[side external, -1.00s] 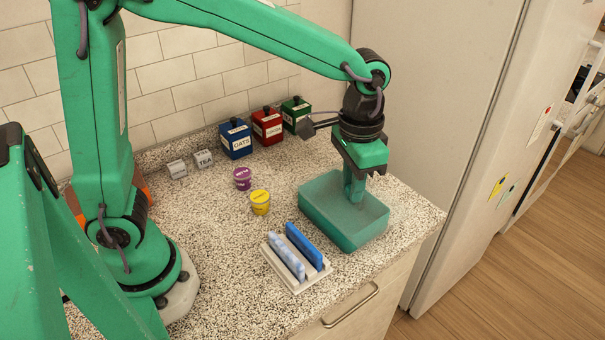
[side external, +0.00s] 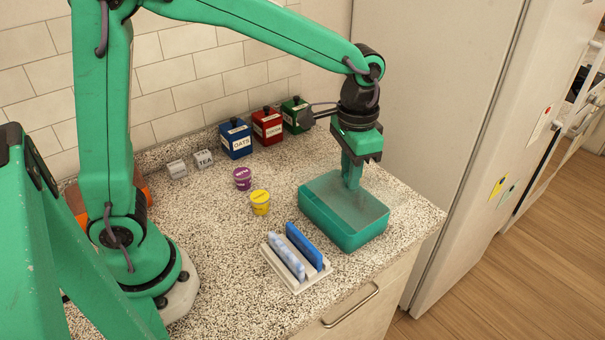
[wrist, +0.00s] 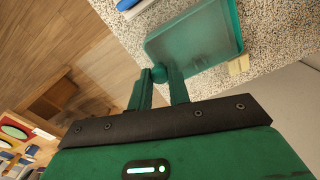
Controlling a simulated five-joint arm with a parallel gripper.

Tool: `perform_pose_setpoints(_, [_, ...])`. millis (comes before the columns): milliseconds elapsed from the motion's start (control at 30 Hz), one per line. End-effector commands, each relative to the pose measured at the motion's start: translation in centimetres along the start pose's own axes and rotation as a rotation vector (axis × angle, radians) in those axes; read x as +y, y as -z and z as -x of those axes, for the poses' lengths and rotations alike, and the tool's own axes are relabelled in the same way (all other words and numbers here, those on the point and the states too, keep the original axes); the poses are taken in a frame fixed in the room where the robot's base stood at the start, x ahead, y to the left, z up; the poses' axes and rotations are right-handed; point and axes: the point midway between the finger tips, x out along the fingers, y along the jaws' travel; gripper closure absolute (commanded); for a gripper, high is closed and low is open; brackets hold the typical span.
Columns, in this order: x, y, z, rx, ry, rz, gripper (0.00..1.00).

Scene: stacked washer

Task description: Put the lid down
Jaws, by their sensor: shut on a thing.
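A teal rectangular box (side external: 342,238) stands on the counter near its right front corner. A translucent teal lid (side external: 325,195) lies across its top; I cannot tell whether it rests on the rim or is just above it. The lid also shows in the wrist view (wrist: 195,42). My gripper (side external: 351,186) points down over the lid. In the wrist view my gripper (wrist: 158,84) is shut on the lid's round green knob (wrist: 158,74). The knob is hidden by the fingers in the side view.
Blue, red and green canisters (side external: 267,127) stand along the back wall. Purple and yellow tubs (side external: 260,203) are left of the box. A white rack (side external: 296,265) with blue pieces is close to its front left. A tall pale cabinet side (side external: 430,90) rises behind right.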

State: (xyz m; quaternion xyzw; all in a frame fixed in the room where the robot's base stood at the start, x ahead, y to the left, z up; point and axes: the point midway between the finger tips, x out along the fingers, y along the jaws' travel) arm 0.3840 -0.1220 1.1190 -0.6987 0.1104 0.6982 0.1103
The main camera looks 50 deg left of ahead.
Motion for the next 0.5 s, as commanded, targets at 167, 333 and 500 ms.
perform_pose_setpoints(167, [-4.7, 1.1, -1.0, -0.002, 0.0, 0.008, 1.0])
perform_pose_setpoints(333, [-9.7, 1.6, -1.9, -0.002, 0.0, 0.009, 1.0])
perform_pose_setpoints(500, [-14.8, 1.4, -3.0, -0.002, 0.0, 0.008, 1.0])
